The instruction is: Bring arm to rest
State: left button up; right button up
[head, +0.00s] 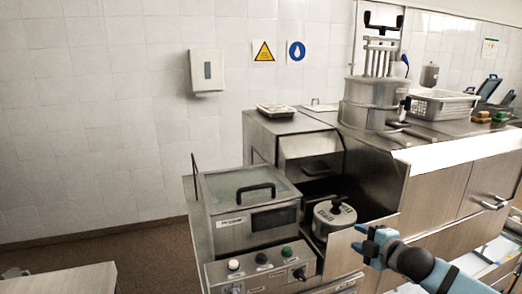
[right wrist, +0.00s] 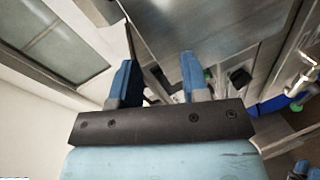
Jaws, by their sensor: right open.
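My right gripper (head: 372,246) is at the lower right of the head view, in front of the steel counter and to the right of the lidded pot. In the right wrist view its two blue fingers (right wrist: 155,82) stand apart with nothing between them. The blue and black right arm comes in from the lower right corner of the head view. My left gripper does not show.
A steel machine with a glass lid (head: 250,184) and knobs stands left of the gripper. A lidded pot (head: 333,216) sits in a recess beside it. A perforated white basket (head: 441,104) and large steel pot (head: 374,102) stand on the counter.

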jog(key=s+a+f+m+g+p, duration=0.1)
jog(key=s+a+f+m, duration=0.35)
jog(key=s+f, duration=0.35)
jog(key=s+a+f+m, duration=0.4)
jog(key=s+a+f, duration=0.1)
jog(key=s+f, duration=0.35)
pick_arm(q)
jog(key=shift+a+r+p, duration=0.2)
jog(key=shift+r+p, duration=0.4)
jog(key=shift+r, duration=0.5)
pick_arm(e)
jog(key=s+d+f+m+g+h, duration=0.1)
jog(key=s+f+m, duration=0.3)
jog(key=s, duration=0.6)
jog(key=s+d+f+m+h, duration=0.1)
jog(key=s+f+m, duration=0.3)
jog(key=s, duration=0.6)
notch_tip(320, 180, down, 2)
jog(key=shift+s+d+m+g+h, duration=0.25)
jog(key=shift+d+m+g+h, duration=0.15)
jog(key=shift+h, duration=0.2)
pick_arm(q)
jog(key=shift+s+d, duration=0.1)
